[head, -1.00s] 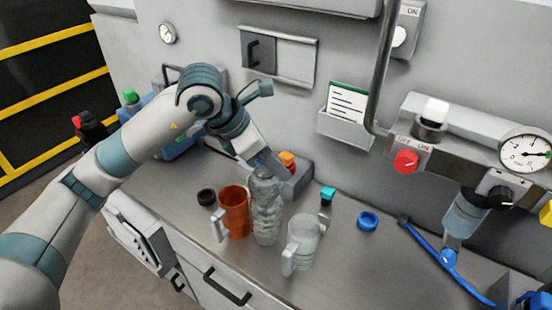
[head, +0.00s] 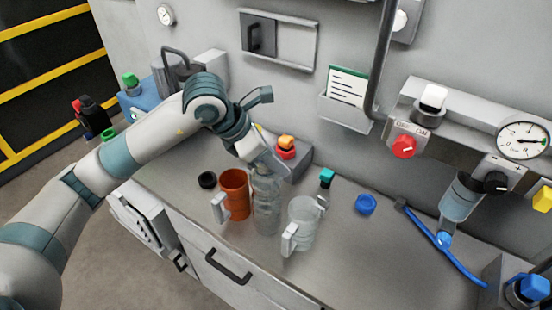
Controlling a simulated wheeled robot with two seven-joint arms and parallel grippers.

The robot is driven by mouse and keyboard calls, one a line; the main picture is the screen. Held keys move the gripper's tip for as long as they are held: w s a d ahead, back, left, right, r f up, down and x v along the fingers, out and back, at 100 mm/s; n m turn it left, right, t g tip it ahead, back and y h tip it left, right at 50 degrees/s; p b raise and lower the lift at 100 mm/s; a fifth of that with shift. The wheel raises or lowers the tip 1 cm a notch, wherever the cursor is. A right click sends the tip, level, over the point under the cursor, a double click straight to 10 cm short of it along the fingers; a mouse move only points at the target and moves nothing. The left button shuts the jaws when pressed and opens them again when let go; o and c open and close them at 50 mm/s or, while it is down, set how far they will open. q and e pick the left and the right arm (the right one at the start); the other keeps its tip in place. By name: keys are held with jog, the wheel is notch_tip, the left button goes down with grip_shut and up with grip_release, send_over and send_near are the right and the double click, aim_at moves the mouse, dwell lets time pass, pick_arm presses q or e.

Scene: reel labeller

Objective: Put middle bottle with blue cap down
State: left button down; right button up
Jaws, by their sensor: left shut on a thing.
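The clear bottle (head: 266,205) stands upright at the counter, between an orange mug (head: 235,194) on its left and a clear jug (head: 303,224) on its right. Its blue cap is hidden behind my gripper. My left gripper (head: 268,163) reaches down from the upper left and is shut on the top of the bottle. The bottle's base is at or very near the counter (head: 345,262); I cannot tell if it touches. My right gripper is not in view.
A black ring (head: 207,180) lies left of the mug. A grey box with an orange and red button (head: 286,148) stands behind the bottle. The front right counter is clear.

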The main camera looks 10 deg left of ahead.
pick_arm(q)
jog(key=c, duration=1.5)
grip_release()
jog(key=shift+o, duration=0.2)
jog(key=shift+s, duration=0.1)
jog(key=shift+r, duration=0.1)
jog(key=shift+a+r, duration=0.15)
jog(key=shift+r, duration=0.05)
jog(key=b+v, duration=0.3)
jog(key=v, duration=0.8)
jog(key=shift+r, duration=0.2)
jog(key=shift+o, duration=0.5)
jog(key=shift+s+a, duration=0.1)
